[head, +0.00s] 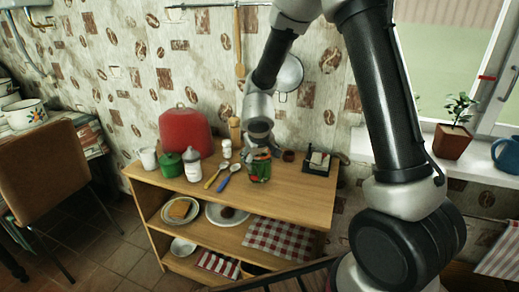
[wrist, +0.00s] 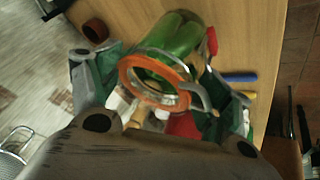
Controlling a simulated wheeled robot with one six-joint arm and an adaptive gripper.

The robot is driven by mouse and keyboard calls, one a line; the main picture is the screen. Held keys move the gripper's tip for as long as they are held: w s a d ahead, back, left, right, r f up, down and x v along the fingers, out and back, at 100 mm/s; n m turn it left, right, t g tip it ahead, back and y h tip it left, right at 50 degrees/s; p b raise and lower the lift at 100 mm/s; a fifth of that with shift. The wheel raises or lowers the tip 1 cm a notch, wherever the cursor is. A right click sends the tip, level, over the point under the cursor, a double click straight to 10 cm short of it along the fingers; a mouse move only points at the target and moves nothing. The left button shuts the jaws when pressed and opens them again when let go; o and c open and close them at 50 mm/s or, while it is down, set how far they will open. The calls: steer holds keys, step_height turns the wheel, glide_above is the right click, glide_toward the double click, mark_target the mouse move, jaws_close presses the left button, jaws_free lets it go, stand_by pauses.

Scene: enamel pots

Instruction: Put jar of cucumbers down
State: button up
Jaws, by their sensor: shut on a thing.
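The jar of cucumbers (head: 260,171) is a clear glass jar with green cucumbers inside, over the top of the wooden shelf unit (head: 305,193). In the wrist view the jar (wrist: 178,38) shows its orange ring seal and metal clasp. My gripper (head: 262,152) comes down from above and is shut on the jar near its lid. Its two fingers with green pads also show on both sides of the lid in the wrist view (wrist: 160,90). The jar looks roughly upright. I cannot tell whether its base touches the wood.
Right are a small brown cup (head: 288,156) and a dark tray (head: 320,164). Bare wood lies along the front.

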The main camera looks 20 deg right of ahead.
steer(key=shift+f, duration=1.25)
steer(key=o, duration=2.1)
steer(key=shift+f, duration=0.1)
